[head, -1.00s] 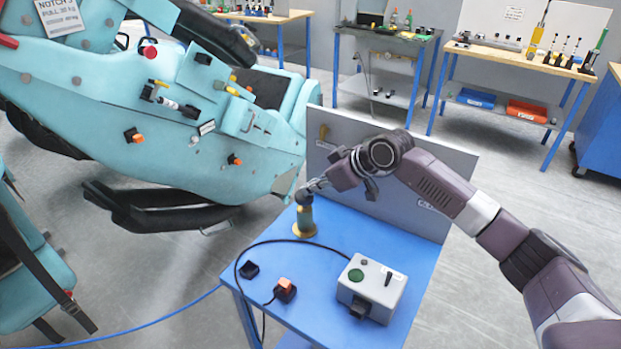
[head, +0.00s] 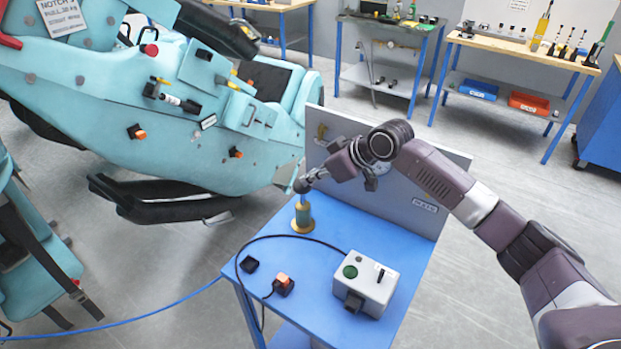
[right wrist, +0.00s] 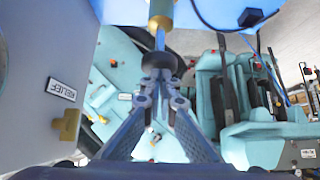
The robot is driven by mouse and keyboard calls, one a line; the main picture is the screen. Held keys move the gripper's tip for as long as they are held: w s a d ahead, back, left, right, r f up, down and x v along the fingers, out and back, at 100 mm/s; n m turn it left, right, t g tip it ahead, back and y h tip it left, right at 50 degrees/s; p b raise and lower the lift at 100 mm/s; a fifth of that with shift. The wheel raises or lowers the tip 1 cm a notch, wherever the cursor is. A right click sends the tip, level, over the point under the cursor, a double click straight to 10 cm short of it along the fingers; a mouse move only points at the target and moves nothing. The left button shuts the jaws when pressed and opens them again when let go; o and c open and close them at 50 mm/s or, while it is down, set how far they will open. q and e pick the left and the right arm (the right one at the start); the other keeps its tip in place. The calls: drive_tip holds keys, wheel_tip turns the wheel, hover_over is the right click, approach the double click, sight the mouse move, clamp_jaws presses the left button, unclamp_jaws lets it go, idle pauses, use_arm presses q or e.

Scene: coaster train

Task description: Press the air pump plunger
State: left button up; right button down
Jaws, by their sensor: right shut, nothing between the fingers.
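The air pump (head: 302,222) stands upright on the blue table, with a brass base and a green-brown body. Its blue plunger rod (head: 304,205) shows above the body and is topped by a dark round knob (head: 301,187). My right gripper (head: 309,179) is shut and empty at the knob's upper right. In the right wrist view, the yellowish pump body (right wrist: 160,13), blue rod (right wrist: 160,40) and black knob (right wrist: 175,66) line up beyond my shut fingertips (right wrist: 159,76). The fingers overlap the knob; I cannot tell whether they touch it. My left gripper is out of view.
A grey panel (head: 400,190) stands along the table's back edge; its RELIEF label (right wrist: 62,89) and yellow handle (right wrist: 68,125) show beside my gripper. A grey control box (head: 365,279), an orange switch (head: 283,285) and a black cable share the blue table (head: 330,225). A teal coaster car fills the left.

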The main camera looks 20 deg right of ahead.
use_arm(q)
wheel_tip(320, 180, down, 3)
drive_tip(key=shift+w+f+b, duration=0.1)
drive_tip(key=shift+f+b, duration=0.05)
drive_tip(key=shift+b, duration=0.95)
use_arm(e)
drive_tip(key=v, duration=0.9)
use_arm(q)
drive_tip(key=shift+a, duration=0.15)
use_arm(e)
drive_tip(key=shift+w, duration=0.1)
